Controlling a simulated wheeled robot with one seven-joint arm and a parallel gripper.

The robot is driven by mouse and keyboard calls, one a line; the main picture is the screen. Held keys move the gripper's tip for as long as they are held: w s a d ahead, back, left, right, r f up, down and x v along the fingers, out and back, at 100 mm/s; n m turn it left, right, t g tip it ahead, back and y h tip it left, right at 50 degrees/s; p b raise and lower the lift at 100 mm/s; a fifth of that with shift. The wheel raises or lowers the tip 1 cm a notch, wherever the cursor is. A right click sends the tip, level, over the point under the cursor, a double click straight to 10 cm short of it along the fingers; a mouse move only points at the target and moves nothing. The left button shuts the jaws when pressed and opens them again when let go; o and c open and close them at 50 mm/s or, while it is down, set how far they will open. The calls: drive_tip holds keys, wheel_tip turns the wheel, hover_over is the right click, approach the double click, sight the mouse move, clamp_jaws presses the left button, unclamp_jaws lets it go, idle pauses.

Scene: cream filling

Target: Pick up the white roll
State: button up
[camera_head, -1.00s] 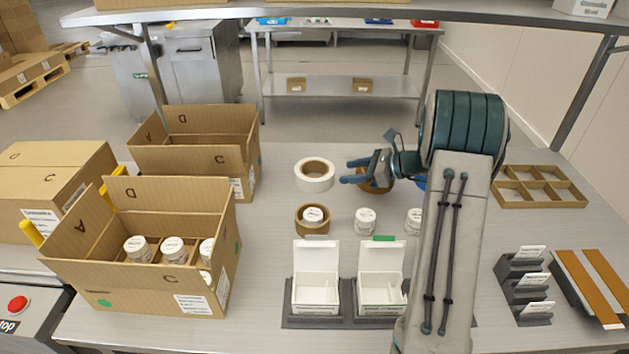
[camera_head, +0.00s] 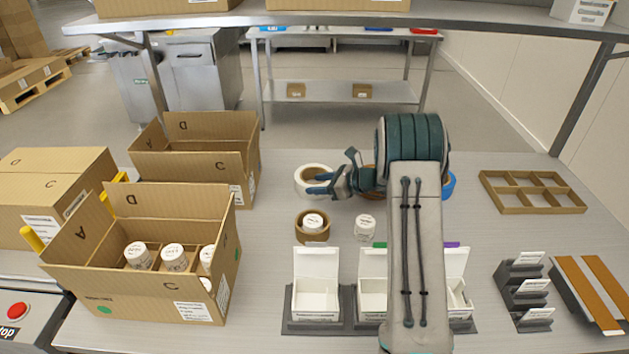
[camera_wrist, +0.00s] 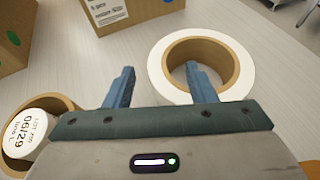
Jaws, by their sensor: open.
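The white roll (camera_head: 303,181), a roll of white tape with a brown core, lies flat on the table behind the small white boxes. In the head view my gripper (camera_head: 318,184) is over its right part and hides some of it. In the wrist view the white roll (camera_wrist: 246,72) is at the upper right. My gripper (camera_wrist: 160,80) is open and empty there. Its right finger shows over the roll's centre hole and near rim, and its left finger is outside the roll, to the left. I cannot tell whether either finger touches the roll.
A brown tape roll (camera_head: 300,222) with a white-lidded jar in it stands nearer; another jar (camera_head: 364,227) is beside it. Open cartons (camera_head: 195,164) stand at the left. White boxes (camera_head: 316,298) stand in front. A cardboard divider (camera_head: 530,208) lies at the right.

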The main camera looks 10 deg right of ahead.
drive_tip(key=shift+x, duration=1.2)
clamp_jaws()
drive_tip(key=shift+r, duration=0.1)
